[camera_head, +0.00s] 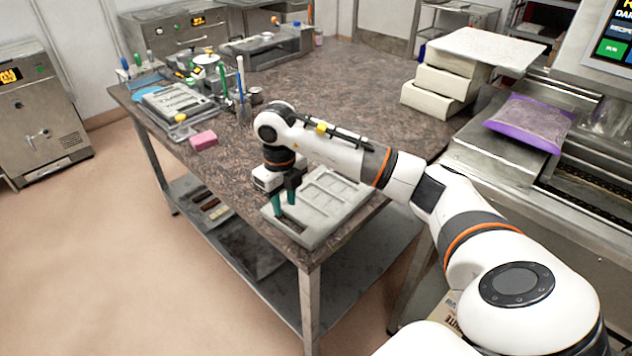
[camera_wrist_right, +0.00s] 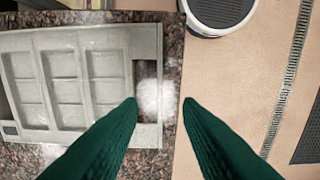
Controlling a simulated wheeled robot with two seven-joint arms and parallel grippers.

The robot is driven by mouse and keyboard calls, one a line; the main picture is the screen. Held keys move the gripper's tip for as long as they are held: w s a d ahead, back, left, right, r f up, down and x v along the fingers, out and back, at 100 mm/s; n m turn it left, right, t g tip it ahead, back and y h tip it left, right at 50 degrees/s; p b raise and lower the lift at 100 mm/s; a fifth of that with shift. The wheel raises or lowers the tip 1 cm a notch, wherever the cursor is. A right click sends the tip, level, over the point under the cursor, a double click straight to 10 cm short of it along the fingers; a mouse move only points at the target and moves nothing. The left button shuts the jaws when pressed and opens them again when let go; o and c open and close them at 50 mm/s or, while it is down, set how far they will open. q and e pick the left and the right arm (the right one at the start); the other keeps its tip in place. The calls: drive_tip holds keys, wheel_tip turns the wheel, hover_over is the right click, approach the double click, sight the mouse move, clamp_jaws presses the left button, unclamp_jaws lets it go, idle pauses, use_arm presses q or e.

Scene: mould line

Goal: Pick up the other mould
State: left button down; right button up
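A pale grey mould (camera_head: 335,190) with several rectangular recesses lies flat at the near corner of the speckled tabletop (camera_head: 340,95). The wrist view shows the mould (camera_wrist_right: 75,38) with a slot-like opening near its right rim. My right gripper (camera_head: 284,203) points down at the mould's near-left end, its green fingers apart. In the wrist view the fingertips (camera_wrist_right: 160,104) lie on either side of that rim, the left one over the opening. I cannot tell whether they touch it. My left gripper is not in view.
A grey tray-like piece (camera_head: 172,101), a pink block (camera_head: 203,139) and upright tools (camera_head: 241,75) are at the table's left. Stacked pale blocks (camera_head: 435,92) and a purple-edged bag (camera_head: 530,122) are at right. The table's middle is clear; the table edge is close to the gripper.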

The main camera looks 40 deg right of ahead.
sight(286, 227)
wheel_tip(286, 227, down, 2)
drive_tip(key=shift+f, duration=0.2)
drive_tip(key=shift+w+f+p, duration=0.1)
drive_tip(key=shift+f+p, duration=0.2)
drive_tip(key=shift+f, duration=0.3)
wheel_tip(286, 227, down, 4)
drive_tip(key=shift+r+p, duration=0.2)
drive_tip(key=shift+p, duration=0.8)
drive_tip(key=shift+f, duration=0.55)
clamp_jaws()
